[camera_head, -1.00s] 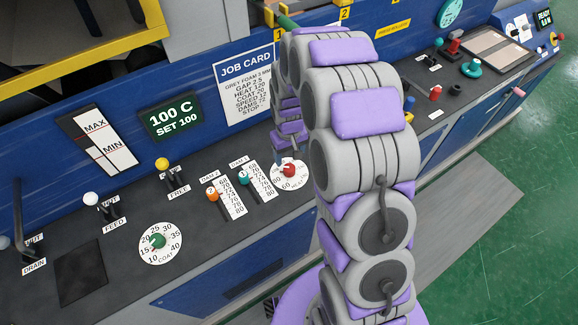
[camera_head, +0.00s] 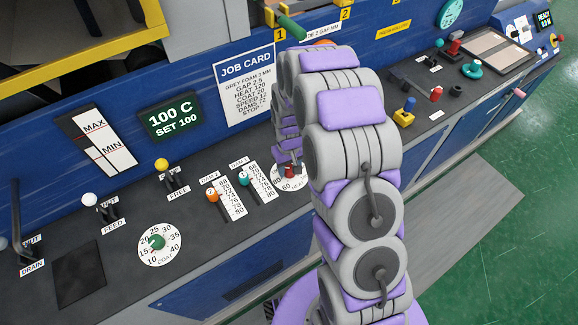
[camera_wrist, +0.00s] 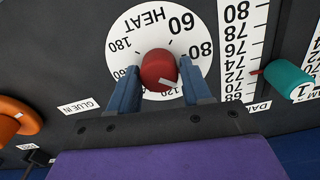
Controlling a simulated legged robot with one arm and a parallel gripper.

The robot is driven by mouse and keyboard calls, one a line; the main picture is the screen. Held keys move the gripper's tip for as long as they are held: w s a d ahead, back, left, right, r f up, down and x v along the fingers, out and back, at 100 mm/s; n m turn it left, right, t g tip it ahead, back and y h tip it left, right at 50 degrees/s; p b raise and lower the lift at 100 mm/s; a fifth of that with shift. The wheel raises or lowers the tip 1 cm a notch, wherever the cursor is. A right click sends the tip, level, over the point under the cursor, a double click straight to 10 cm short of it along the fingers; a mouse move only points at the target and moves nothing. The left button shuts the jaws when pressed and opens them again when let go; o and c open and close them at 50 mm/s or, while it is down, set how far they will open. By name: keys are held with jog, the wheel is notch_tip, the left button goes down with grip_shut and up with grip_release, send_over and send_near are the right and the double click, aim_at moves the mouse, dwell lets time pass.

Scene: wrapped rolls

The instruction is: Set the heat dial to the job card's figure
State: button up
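The heat dial is a red knob (camera_wrist: 158,68) on a round white face (camera_wrist: 125,42) marked HEAT, with 60, 80, 120 and 180 readable in the wrist view. The job card (camera_head: 247,86) reads HEAT 120. The display (camera_head: 171,115) reads 100 C, SET 100.
Two dam sliders, one orange (camera_head: 212,195) and one teal (camera_head: 244,179), stand close left of the heat dial. A green coat dial (camera_head: 158,241) and a yellow-topped lever (camera_head: 162,165) are farther left. The blue back panel rises behind the dial.

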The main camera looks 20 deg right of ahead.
jog(key=c, duration=0.6)
jog(key=shift+c, duration=0.2)
jog(key=shift+m, duration=0.3)
jog(key=m+p, duration=0.1)
jog(key=m, duration=0.3)
jog(key=shift+d+r+p, duration=0.1)
jog(key=shift+p, duration=0.25)
jog(key=shift+m+p, duration=0.75)
jog(key=shift+m, duration=1.75)
jog(key=o, duration=1)
jog(key=shift+o, duration=0.2)
